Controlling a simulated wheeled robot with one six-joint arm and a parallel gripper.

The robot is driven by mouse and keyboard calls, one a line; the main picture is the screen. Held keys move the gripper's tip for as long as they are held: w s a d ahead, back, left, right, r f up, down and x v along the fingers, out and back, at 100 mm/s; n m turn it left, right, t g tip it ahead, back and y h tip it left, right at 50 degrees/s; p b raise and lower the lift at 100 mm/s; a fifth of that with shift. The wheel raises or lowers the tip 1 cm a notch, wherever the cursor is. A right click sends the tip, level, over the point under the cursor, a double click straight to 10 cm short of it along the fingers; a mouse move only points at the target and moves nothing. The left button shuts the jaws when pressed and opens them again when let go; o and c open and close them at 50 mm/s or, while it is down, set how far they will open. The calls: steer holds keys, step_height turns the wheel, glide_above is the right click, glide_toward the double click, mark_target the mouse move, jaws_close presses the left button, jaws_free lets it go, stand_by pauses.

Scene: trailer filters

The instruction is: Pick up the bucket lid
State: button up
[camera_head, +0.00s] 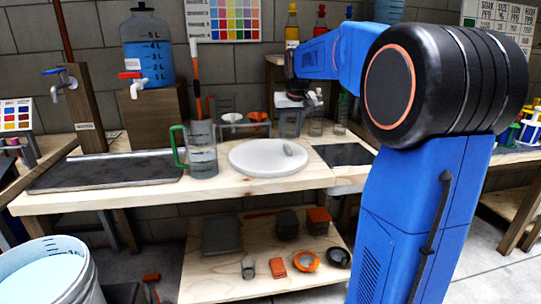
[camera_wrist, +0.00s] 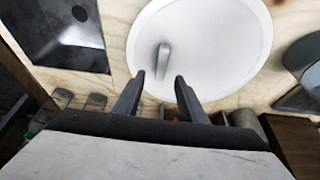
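The bucket lid (camera_head: 262,163) is a flat white disc with a small grey handle (camera_head: 289,148) on top. It lies on the wooden bench, right of the measuring jug. In the wrist view the lid (camera_wrist: 225,45) fills the upper middle, with its handle (camera_wrist: 163,61) near the left side of the disc. My gripper (camera_wrist: 159,76) is open and empty. Its two dark fingers point toward the handle, which appears just beyond the gap between the tips. In the head view my gripper (camera_head: 291,101) is small, behind and above the lid; its fingers are unclear there.
A clear jug (camera_head: 203,155) with a green handle and an orange-tipped stick stands left of the lid. A dark tray (camera_head: 110,171) is at the left and a dark plate (camera_head: 343,154) at the right. A bucket (camera_head: 82,285) stands at the lower left.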

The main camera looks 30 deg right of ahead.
mark_target(287, 146)
steer(key=shift+x, duration=2.9)
steer(key=shift+s+a, duration=0.2)
jaws_close()
